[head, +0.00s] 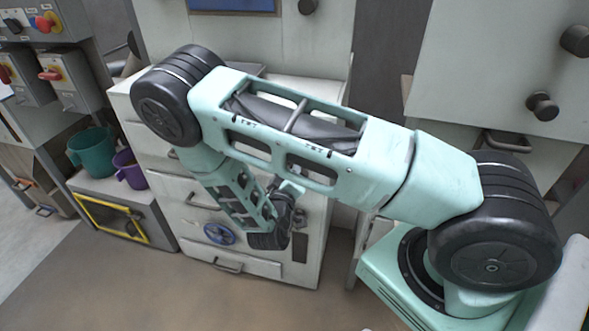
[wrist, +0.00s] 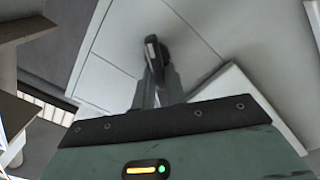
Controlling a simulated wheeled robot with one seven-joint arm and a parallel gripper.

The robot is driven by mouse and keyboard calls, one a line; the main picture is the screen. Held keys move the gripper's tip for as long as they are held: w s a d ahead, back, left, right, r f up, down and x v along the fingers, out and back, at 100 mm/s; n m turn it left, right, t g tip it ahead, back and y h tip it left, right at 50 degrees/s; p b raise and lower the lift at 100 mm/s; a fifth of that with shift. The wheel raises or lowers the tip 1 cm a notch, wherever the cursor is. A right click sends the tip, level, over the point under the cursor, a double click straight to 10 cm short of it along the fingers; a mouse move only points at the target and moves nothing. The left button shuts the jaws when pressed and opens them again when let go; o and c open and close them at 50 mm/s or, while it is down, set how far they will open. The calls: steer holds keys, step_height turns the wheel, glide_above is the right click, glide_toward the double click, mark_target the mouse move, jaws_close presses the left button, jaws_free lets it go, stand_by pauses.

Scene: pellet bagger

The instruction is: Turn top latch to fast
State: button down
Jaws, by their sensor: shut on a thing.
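In the wrist view the two grey fingers of my gripper (wrist: 157,88) are shut on a dark latch handle (wrist: 153,50). The handle stands out from a pale panel (wrist: 215,38) with thin seams. Its round dark base shows just behind the fingers. I cannot read any marking that tells which position the latch is in. In the head view my gripper (head: 291,188) is small and partly covered by my own arm, in front of the white drawer cabinet. The held latch cannot be made out there.
A teal pot (head: 91,152) and a purple pot (head: 129,170) stand on a low box at left. Switch boxes (head: 66,79) hang further left. Black knobs (head: 542,106) stick out at right.

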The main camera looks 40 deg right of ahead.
steer(key=shift+a+f+n, duration=0.1)
steer(key=shift+f+n, duration=0.1)
steer(key=shift+n, duration=1.05)
steer(key=shift+f+n, duration=0.15)
steer(key=shift+n, duration=1.05)
steer(key=shift+a+f+n, duration=0.1)
steer(key=shift+f+n, duration=0.1)
steer(key=shift+n, duration=1.05)
steer(key=c, duration=1.4)
jaws_free()
steer(key=shift+c, duration=0.2)
steer(key=b+v, duration=0.1)
steer(key=v, duration=1.6)
steer(key=shift+b, duration=0.4)
steer(key=shift+s+a, duration=0.1)
